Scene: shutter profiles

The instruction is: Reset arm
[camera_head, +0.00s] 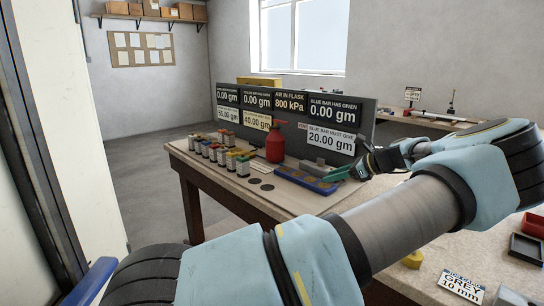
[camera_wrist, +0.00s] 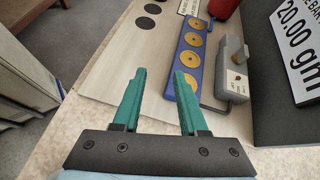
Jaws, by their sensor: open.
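My gripper (camera_wrist: 159,73) shows in the wrist view with its two green fingers apart and nothing between them. In the head view its green fingers (camera_head: 338,173) reach in from the right over the table, near the blue bar (camera_head: 304,180). In the wrist view the blue bar (camera_wrist: 181,92) carries a row of gold discs and lies just beyond and beside the right finger. A grey block (camera_wrist: 233,75) stands to its right. My arm stretches across the right half of the head view.
A red bottle (camera_head: 275,144) stands on the table (camera_head: 225,174) behind several small labelled containers (camera_head: 216,151). A dark board with signs (camera_head: 292,112) stands behind. Dark discs (camera_head: 259,183) lie in front. A yellow piece (camera_head: 413,260) and a black tray (camera_head: 526,248) are at the right.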

